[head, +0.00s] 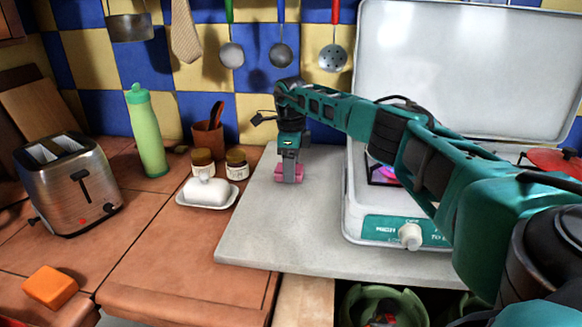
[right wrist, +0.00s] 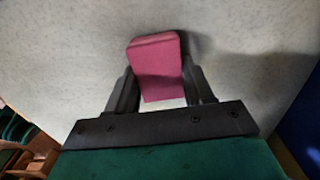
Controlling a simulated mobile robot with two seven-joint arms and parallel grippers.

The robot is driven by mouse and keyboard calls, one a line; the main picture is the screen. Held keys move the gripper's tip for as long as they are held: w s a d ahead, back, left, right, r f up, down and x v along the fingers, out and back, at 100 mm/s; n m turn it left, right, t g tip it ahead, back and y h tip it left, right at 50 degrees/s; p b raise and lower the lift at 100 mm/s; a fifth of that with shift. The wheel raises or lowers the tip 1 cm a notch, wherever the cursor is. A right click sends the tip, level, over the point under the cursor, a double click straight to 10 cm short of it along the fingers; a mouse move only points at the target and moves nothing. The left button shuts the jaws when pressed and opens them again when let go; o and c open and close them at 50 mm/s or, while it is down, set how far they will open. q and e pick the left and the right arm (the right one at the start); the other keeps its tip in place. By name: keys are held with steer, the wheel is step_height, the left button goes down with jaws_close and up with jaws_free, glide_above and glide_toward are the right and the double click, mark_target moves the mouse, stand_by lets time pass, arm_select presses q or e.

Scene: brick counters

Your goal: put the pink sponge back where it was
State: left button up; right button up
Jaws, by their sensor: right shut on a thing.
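The pink sponge (head: 289,174) is at the back of the grey slab, left of the stove. My right gripper (head: 289,168) points down over it and is shut on it. In the right wrist view the pink sponge (right wrist: 156,68) sits between the two dark fingers of my right gripper (right wrist: 162,88), with the pale slab surface behind it. The sponge is at or very close to the slab; I cannot tell whether it touches. My left gripper is in neither view.
The grey slab (head: 300,235) is clear in front of the sponge. A stove with an open lid (head: 460,65) stands right. A butter dish (head: 208,193), jars (head: 203,163), a green bottle (head: 146,130), a toaster (head: 75,185) and an orange block (head: 50,287) stand left.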

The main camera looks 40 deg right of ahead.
steer(key=shift+f, duration=0.1)
steer(key=o, duration=1)
arm_select(q)
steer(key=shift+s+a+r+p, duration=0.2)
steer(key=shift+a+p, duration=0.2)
steer(key=shift+p, duration=0.3)
arm_select(e)
step_height(320, 180, up, 12)
steer(key=shift+r, duration=0.2)
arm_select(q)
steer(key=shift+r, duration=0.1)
